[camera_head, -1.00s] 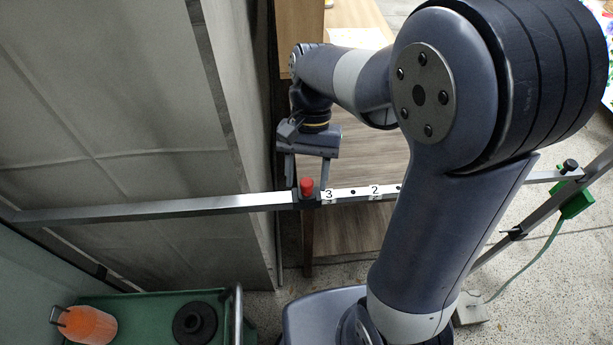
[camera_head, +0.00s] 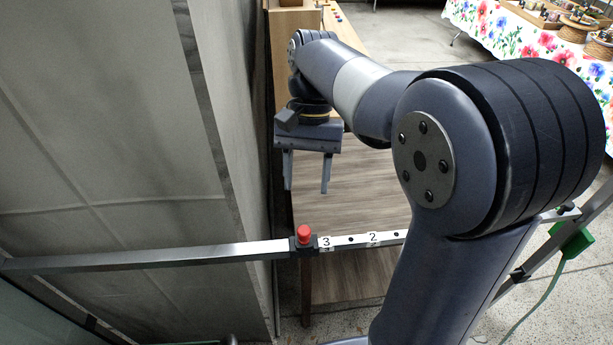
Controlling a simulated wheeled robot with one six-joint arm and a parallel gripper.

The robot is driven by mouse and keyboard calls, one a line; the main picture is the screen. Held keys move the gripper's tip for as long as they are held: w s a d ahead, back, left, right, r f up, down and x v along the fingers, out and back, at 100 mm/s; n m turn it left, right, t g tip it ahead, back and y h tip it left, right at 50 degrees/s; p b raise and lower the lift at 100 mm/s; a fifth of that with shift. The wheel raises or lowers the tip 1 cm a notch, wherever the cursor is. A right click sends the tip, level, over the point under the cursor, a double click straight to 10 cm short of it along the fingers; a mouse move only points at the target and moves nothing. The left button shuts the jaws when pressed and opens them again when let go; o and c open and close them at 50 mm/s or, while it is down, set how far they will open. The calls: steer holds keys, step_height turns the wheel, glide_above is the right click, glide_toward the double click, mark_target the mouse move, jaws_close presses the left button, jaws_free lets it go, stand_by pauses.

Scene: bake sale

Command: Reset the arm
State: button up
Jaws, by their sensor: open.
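My gripper (camera_head: 307,188) hangs at the end of my arm, left of the picture's middle, with its two fingers pointing down. The fingers are apart and nothing shows between them. It is over the wooden surface (camera_head: 365,205), beyond a metal rail (camera_head: 150,258). A red knob (camera_head: 303,233) stands on the rail beside the number labels 3 and 2, just below the fingertips in the picture. My upper arm and elbow hide much of the right side of the wooden surface.
A grey fabric panel (camera_head: 110,130) stands close on the left of my gripper. A green clamp block (camera_head: 572,242) sits on the rail's frame at the right. A table with a flowered cloth (camera_head: 500,35) bears goods at the back right. Speckled floor lies between.

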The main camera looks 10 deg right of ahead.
mark_target(303, 235)
steer(key=shift+f, duration=0.1)
steer(key=x, duration=1)
steer(key=shift+s+f, duration=0.15)
steer(key=shift+r+p, duration=0.65)
steer(key=shift+r, duration=0.15)
